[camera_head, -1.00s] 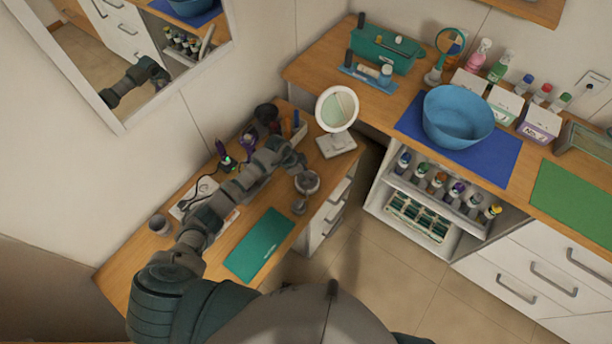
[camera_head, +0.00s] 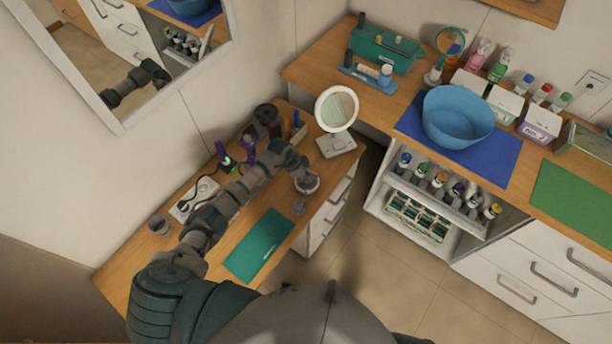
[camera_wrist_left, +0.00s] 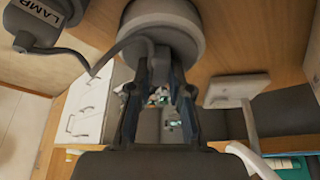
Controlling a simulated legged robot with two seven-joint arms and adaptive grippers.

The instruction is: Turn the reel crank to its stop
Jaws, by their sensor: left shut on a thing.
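The reel (camera_head: 306,182) is a small grey round piece at the right edge of the left wooden desk. It shows large at the top of the left wrist view (camera_wrist_left: 162,28), with a grey cord beside it. My left gripper (camera_head: 298,167) is at the reel's upper left side. In the wrist view its two dark fingers (camera_wrist_left: 161,75) close in just below the round body, shut on a part there. That part, which I take for the crank, is mostly hidden between the fingers. My right gripper is not in view.
A round mirror (camera_head: 337,109) stands behind the reel. A green mat (camera_head: 259,246) lies on the desk in front. A purple tool (camera_head: 249,144) and a power strip (camera_head: 194,199) lie behind my arm.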

